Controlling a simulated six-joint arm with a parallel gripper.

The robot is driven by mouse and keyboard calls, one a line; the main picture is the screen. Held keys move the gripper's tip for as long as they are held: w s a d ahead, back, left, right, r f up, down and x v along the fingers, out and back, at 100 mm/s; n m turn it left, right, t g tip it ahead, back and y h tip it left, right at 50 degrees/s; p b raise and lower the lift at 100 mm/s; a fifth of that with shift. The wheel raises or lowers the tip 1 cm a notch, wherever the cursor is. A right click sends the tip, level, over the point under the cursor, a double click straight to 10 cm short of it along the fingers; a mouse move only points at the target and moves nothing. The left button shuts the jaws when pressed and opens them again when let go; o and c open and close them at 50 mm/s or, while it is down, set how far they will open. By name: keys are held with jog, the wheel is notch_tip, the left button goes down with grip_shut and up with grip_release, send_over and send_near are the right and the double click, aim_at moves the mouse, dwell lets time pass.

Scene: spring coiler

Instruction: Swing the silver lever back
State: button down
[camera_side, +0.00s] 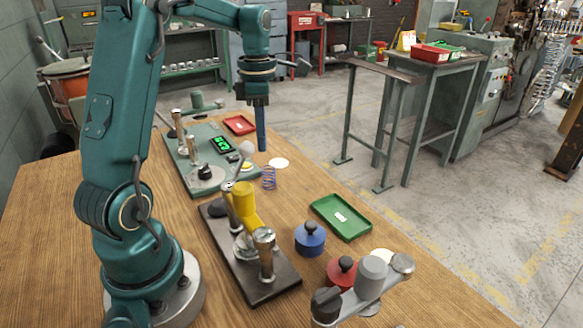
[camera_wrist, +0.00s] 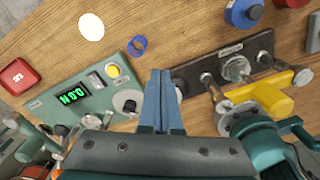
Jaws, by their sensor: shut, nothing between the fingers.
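My gripper (camera_side: 262,146) is shut and empty, pointing down above the far part of the bench. Its closed fingers show in the wrist view (camera_wrist: 160,85). A silver rod lever with a round grey knob (camera_side: 246,149) leans up from the dark-based coiler (camera_side: 275,288), just left of and below the fingertips in the side view; contact cannot be told. The coiler, with its yellow arm (camera_side: 245,207), also shows right of the fingers in the wrist view (camera_wrist: 200,72). A green-grey box with a lit display (camera_side: 221,144) stands behind it, left of the fingers in the wrist view (camera_wrist: 73,95).
A purple-blue spring (camera_side: 269,178) stands by the green-grey box. A white disc (camera_side: 279,163) and red tray (camera_side: 239,125) lie nearby. A green tray (camera_side: 341,218), blue pot (camera_side: 310,241), red pot (camera_side: 341,270) and grey-armed device (camera_side: 372,272) occupy the near right.

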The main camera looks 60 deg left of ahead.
jog(key=shift+s+r, duration=0.25)
jog(key=shift+s, duration=0.4)
jog(key=shift+s+r, duration=0.2)
jog(key=shift+s, duration=0.4)
jog(key=shift+w, duration=0.15)
notch_tip(320, 180, up, 8)
jog(key=w, duration=0.1)
jog(key=shift+f, duration=0.25)
